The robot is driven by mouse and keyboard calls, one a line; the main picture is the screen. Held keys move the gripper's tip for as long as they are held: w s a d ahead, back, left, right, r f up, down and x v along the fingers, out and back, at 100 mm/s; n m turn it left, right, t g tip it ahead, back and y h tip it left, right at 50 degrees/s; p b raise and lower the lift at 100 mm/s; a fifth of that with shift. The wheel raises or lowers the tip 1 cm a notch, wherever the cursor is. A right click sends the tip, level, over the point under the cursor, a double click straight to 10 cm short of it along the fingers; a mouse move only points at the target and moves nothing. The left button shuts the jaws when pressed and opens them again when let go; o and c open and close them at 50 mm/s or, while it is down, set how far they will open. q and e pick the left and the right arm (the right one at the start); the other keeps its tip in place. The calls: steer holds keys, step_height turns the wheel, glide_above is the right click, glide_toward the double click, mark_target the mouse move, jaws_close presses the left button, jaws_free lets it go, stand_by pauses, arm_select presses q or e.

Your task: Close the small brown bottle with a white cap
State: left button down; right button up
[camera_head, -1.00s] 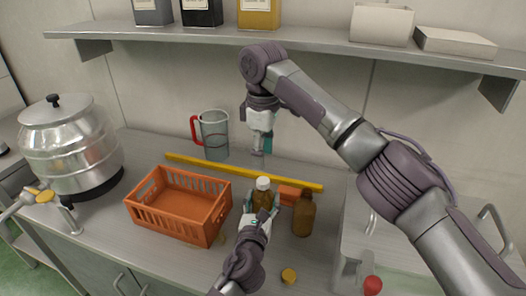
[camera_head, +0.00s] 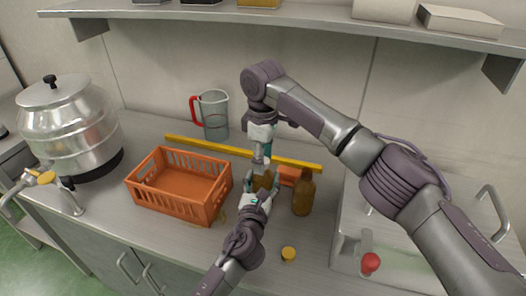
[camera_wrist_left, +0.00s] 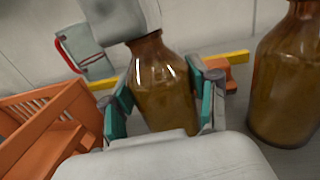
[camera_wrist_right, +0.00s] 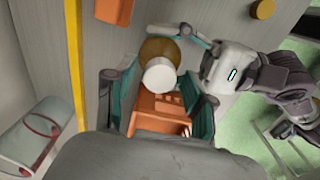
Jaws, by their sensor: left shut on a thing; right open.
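The small brown bottle (camera_wrist_left: 163,90) stands between the teal fingers of my left gripper (camera_head: 262,186), which is shut on its body. It also shows from above in the right wrist view (camera_wrist_right: 158,48). The white cap (camera_wrist_right: 160,75) is at the top of the bottle's neck; I cannot tell whether it is fully seated. The cap also shows at the top of the left wrist view (camera_wrist_left: 118,15). My right gripper (camera_wrist_right: 160,104) is open and points down just above the cap. In the head view its fingers partly hide the cap and bottle top.
A larger brown bottle (camera_head: 303,193) stands close on the right, with an orange block (camera_head: 289,174) behind. An orange crate (camera_head: 178,190) is on the left. A yellow bar (camera_head: 210,147) and a measuring jug (camera_head: 212,115) lie behind. A yellow cap (camera_head: 288,253) is in front.

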jaws_close()
steer(key=m, duration=0.5)
steer(key=shift+o, duration=0.7)
jaws_free()
step_height(320, 180, up, 12)
